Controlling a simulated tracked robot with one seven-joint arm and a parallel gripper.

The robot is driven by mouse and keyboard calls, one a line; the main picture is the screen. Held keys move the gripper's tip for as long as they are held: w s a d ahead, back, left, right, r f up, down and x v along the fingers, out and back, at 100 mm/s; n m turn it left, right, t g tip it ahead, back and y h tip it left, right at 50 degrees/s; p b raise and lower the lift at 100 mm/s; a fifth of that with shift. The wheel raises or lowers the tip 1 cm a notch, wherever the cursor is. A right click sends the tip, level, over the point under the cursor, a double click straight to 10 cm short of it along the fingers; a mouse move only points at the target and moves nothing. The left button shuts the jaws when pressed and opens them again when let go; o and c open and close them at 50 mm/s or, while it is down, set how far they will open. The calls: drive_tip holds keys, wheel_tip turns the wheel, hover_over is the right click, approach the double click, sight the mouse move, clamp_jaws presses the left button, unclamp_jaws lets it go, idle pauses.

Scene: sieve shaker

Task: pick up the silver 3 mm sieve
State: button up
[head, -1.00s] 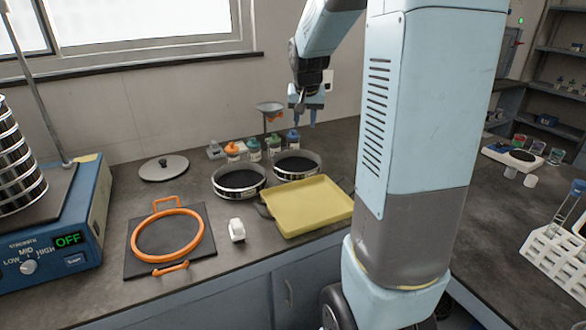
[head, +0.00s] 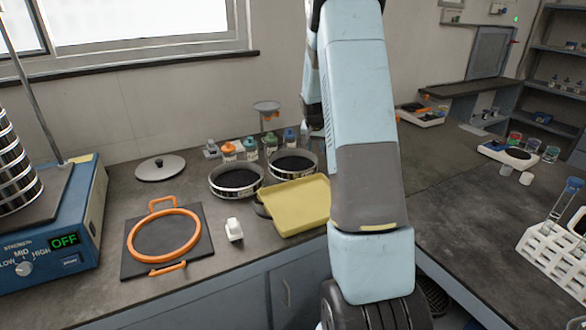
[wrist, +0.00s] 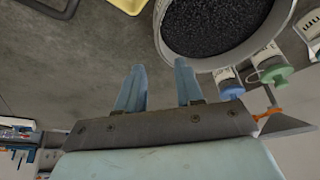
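Two round silver-rimmed sieves with dark contents stand on the bench in the head view, a left one (head: 237,192) and a right one (head: 292,177). I cannot read a mesh size on either. More silver sieves are stacked (head: 18,165) on the shaker at the far left. In the wrist view a silver sieve (wrist: 228,63) full of black grains fills the upper right, apparently the right one. My gripper (wrist: 160,68) is open and empty, its fingers apart from that sieve. In the head view my arm mostly hides the gripper.
A yellow tray (head: 297,207) lies in front of the sieves. Several capped bottles (head: 251,151) and a small stand (head: 267,107) are behind. A grey lid (head: 160,169), orange ring (head: 164,236) and white object (head: 234,229) lie left. The shaker (head: 60,255) reads OFF.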

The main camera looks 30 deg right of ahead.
sight(317, 162)
drive_tip(key=shift+x, duration=5.1)
drive_tip(key=shift+s, duration=0.1)
drive_tip(key=shift+c, duration=0.5)
clamp_jaws()
